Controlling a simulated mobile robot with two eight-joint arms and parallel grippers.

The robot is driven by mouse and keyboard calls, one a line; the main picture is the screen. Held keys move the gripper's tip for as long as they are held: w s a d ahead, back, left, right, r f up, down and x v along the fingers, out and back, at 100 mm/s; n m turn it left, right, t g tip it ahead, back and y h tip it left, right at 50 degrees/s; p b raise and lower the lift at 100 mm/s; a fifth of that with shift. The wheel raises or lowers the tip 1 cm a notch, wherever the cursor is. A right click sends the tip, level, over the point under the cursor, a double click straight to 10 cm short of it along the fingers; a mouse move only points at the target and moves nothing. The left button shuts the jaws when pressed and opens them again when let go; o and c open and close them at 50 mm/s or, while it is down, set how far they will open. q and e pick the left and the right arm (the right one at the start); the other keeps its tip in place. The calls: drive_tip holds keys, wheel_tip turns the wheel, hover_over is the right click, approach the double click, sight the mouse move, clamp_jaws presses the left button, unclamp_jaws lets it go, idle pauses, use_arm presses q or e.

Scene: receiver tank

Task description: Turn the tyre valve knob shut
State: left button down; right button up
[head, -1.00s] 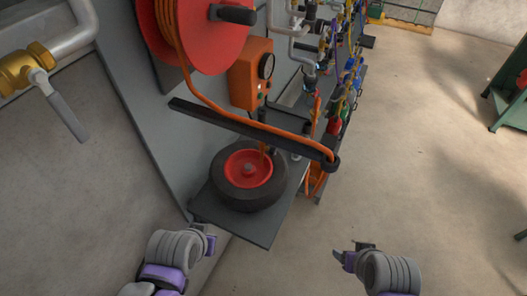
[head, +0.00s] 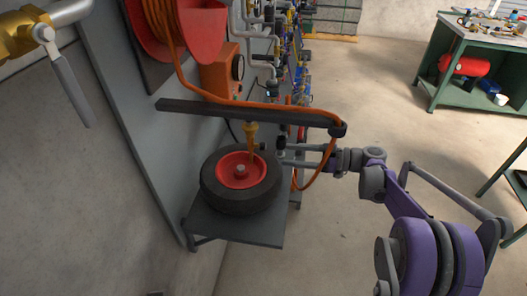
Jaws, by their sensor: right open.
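A black tyre with a red hub (head: 242,171) lies flat on a grey shelf (head: 235,228) at the wall panel. A small dark knob-like part (head: 263,146) stands at the tyre's far right edge; I cannot make out its details or how far it is turned. A brass fitting (head: 251,131) hangs just left of it, under the dark bar. My right gripper (head: 284,154) points left, just right of the knob-like part. Its jaws are open and appear empty; whether they touch anything is too small to tell. My left gripper is out of view.
A dark bar (head: 240,112) carrying an orange hose (head: 312,116) crosses above the tyre, and the hose loops down by my right wrist. A red reel (head: 195,35) hangs above. A green workbench (head: 470,70) stands far right. Open floor lies between.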

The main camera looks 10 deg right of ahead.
sight(264, 147)
drive_tip(key=shift+n+t+y, duration=0.3)
drive_tip(key=shift+n+y, duration=0.1)
drive_tip(key=shift+n, duration=0.3)
drive_tip(key=x, duration=0.3)
drive_tip(key=w+x, duration=0.1)
drive_tip(key=x, duration=0.5)
drive_tip(key=shift+w+f, duration=0.1)
drive_tip(key=shift+w, duration=0.3)
drive_tip(key=shift+c, duration=0.3)
drive_tip(key=shift+d, duration=0.1)
clamp_jaws()
